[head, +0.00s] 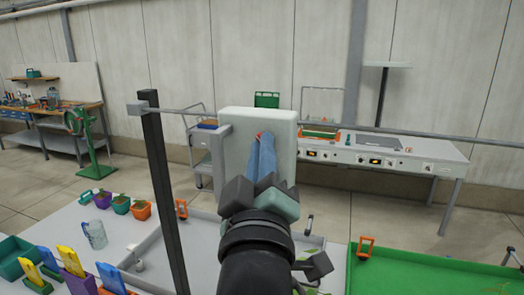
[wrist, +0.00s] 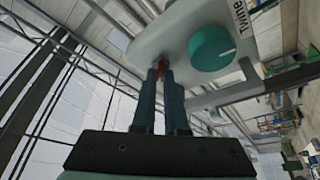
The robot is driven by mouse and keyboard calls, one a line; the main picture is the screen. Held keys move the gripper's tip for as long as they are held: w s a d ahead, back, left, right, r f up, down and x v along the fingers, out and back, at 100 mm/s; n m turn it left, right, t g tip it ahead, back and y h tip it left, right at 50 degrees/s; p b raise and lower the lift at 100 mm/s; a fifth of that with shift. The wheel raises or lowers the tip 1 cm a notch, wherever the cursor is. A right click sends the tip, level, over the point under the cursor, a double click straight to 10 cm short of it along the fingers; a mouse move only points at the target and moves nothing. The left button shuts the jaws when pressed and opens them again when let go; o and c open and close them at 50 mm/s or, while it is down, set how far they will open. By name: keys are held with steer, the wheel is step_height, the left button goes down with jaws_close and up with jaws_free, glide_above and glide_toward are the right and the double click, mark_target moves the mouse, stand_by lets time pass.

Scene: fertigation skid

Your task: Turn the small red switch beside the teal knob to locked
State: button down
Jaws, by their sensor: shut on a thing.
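The small red switch (wrist: 160,66) sits on a pale box, beside the teal knob (wrist: 211,48). Only a bit of its red shows between my fingertips, and it also shows at the fingertips in the head view (head: 259,134). My gripper (wrist: 161,74) is shut on the red switch, with its two blue fingers close together and pointing at the box face. In the head view my gripper (head: 260,140) hides the teal knob. The switch's exact angle and any marks for it are hidden. The pale box (head: 285,128) stands upright.
A dark upright post (head: 160,190) stands left of the box, with a thin bar at its top. Below are a grey table (head: 75,213) with pots and a jug (head: 96,235), and a green tray (head: 420,275). A control bench (head: 430,148) stands behind.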

steer(key=shift+f+m+b, duration=0.1)
steer(key=shift+m+b, duration=0.2)
steer(key=shift+b, duration=0.05)
steer(key=shift+w+a+m+g+h+b, duration=0.15)
steer(key=shift+m+g+h+b, duration=0.45)
steer(key=shift+m+h+b, duration=2.15)
steer(key=shift+s+a+m+g+h+b, duration=0.15)
steer(key=shift+m+g+h+b, duration=0.6)
steer(key=shift+m+b, duration=3.8)
steer(key=shift+w+a+m+g+h+b, duration=0.35)
steer(key=shift+m+h+b, duration=1.75)
steer(key=shift+m, duration=3)
steer(key=shift+s+d, duration=0.15)
steer(key=shift+s, duration=0.05)
steer(key=c, duration=0.9)
jaws_free()
steer(key=shift+w+g, duration=0.1)
steer(key=shift+g, duration=0.2)
steer(key=shift+c, duration=0.2)
